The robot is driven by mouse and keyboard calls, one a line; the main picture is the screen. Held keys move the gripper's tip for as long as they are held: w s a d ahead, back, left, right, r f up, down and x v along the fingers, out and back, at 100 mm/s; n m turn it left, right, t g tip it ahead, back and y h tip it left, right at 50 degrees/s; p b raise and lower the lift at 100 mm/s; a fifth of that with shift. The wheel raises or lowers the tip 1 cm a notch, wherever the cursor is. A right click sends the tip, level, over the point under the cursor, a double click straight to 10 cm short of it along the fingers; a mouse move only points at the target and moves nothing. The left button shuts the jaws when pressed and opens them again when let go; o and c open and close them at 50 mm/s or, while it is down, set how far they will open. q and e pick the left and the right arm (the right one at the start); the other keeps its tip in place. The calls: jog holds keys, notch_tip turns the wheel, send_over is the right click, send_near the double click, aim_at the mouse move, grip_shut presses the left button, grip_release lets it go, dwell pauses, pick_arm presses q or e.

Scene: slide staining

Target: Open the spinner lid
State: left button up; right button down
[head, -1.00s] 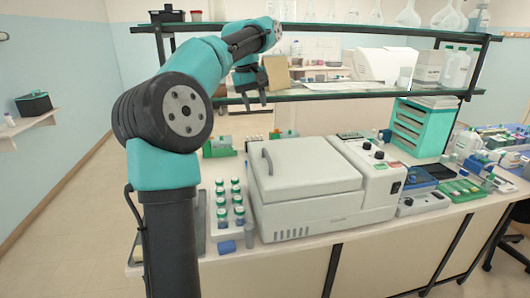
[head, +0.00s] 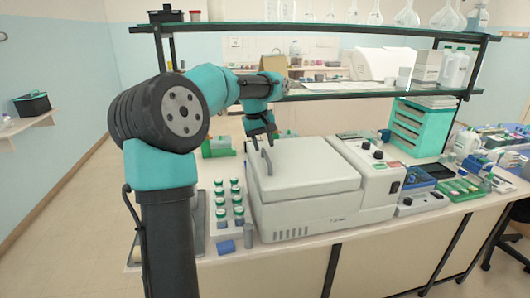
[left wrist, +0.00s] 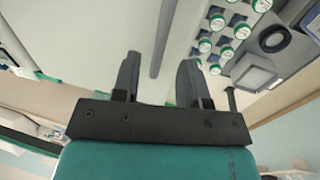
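The spinner (head: 300,220) is a white box-shaped machine on the bench, and its lid (head: 312,170) is shut. A grey bar handle (head: 267,162) stands along the lid's left side. My left gripper (head: 262,145) is just above the far end of the handle, fingers pointing down. In the left wrist view the left gripper (left wrist: 158,65) is open and empty, and the handle (left wrist: 167,35) runs lengthwise ahead of the gap between its fingers. I cannot tell whether a finger touches the handle. My right gripper is in neither view.
A rack of green-capped bottles (head: 222,232) stands close to the left of the spinner. A control panel (head: 378,165) with knobs adjoins its right side. A glass shelf (head: 350,92) spans the bench behind and above.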

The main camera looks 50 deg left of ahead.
aim_at(266, 155)
pick_arm(q)
jog(key=shift+w+d+f, duration=0.1)
jog(key=shift+w+f, duration=0.05)
jog(key=shift+f, duration=0.75)
jog(key=shift+w+d+f, duration=0.1)
jog(key=shift+w+f, duration=0.05)
jog(key=shift+f, duration=0.75)
jog(key=shift+c, duration=0.5)
grip_shut()
